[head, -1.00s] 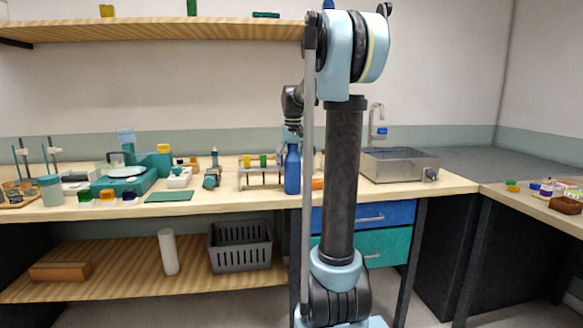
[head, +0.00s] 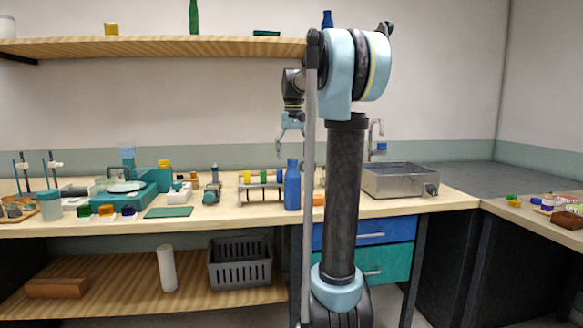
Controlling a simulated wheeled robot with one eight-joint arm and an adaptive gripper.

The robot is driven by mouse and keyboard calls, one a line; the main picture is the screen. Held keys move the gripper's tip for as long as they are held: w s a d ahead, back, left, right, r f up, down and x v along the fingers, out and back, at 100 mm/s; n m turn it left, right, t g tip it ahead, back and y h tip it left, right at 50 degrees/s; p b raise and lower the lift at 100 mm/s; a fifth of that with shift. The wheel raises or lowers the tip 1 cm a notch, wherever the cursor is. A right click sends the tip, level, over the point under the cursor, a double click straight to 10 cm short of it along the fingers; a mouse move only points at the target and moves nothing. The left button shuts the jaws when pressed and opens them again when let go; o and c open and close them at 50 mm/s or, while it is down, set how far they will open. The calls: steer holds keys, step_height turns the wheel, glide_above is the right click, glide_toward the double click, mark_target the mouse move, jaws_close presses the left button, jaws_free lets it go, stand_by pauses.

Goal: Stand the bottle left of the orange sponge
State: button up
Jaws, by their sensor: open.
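The blue bottle (head: 292,186) stands upright on the wooden bench, just left of the orange sponge (head: 318,200). The sponge is partly hidden behind my arm's thin grey rod. My gripper (head: 282,152) hangs above and behind the bottle, open and empty, apart from it. Part of my gripper is hidden by my arm.
A test-tube rack (head: 262,190) with coloured tubes stands just left of the bottle. A metal sink (head: 400,180) lies to the right. A green mat (head: 168,212) and a teal balance (head: 122,190) are further left. A wooden shelf (head: 150,47) runs above.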

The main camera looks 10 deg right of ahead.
steer(key=shift+r, duration=0.65)
steer(key=s+f+t, duration=0.2)
steer(key=s+f, duration=3)
steer(key=s, duration=0.2)
steer(key=shift+s+a+f, duration=0.15)
steer(key=shift+s+f, duration=0.25)
